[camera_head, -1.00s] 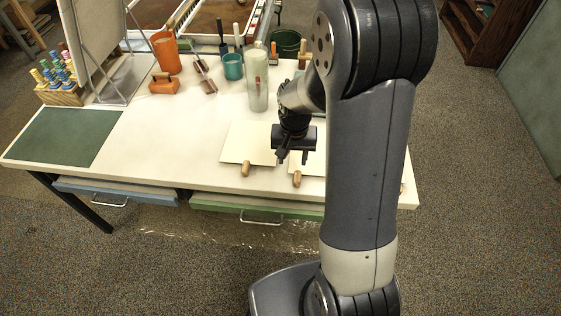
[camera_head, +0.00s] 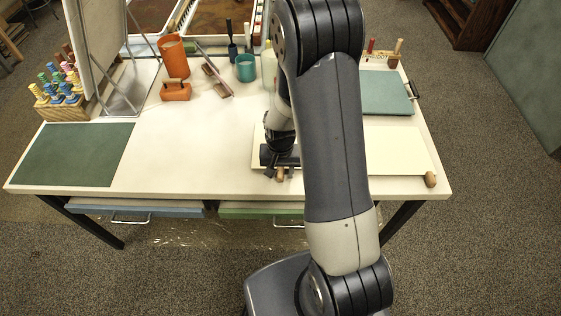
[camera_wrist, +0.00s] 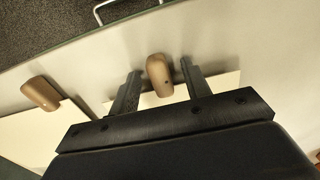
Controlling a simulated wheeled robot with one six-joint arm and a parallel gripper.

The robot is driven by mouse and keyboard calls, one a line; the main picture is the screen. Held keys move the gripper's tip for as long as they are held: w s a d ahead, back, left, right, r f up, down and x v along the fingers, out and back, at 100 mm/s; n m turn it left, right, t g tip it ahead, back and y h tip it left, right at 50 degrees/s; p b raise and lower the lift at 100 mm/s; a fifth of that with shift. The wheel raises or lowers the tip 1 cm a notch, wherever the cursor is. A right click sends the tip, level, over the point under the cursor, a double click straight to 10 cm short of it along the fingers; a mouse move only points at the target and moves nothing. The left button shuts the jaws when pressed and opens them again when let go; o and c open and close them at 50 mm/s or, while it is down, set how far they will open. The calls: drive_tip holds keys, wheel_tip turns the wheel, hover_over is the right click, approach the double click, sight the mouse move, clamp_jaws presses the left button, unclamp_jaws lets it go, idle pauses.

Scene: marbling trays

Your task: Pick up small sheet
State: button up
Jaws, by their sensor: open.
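A pale cream sheet with a rounded wooden knob (camera_wrist: 158,75) at its edge lies on the white table. This sheet shows at the lower left of my arm in the head view (camera_head: 259,150), and partly in the wrist view (camera_wrist: 215,84). My gripper (camera_wrist: 160,69) is open and low over it, one finger on each side of the knob. A gap shows at the left finger; the right one is closer. In the head view my gripper (camera_head: 276,173) is at the knob near the front edge. My gripper covers much of the sheet.
A second knob (camera_wrist: 42,92) sits on a neighbouring sheet (camera_wrist: 30,137). Another cream sheet (camera_head: 400,150) with a knob (camera_head: 431,179) lies to the right. A green mat (camera_head: 75,153) lies left; orange cup (camera_head: 173,57) stands behind. Mid-left table is clear.

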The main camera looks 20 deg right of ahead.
clamp_jaws()
idle(0.3)
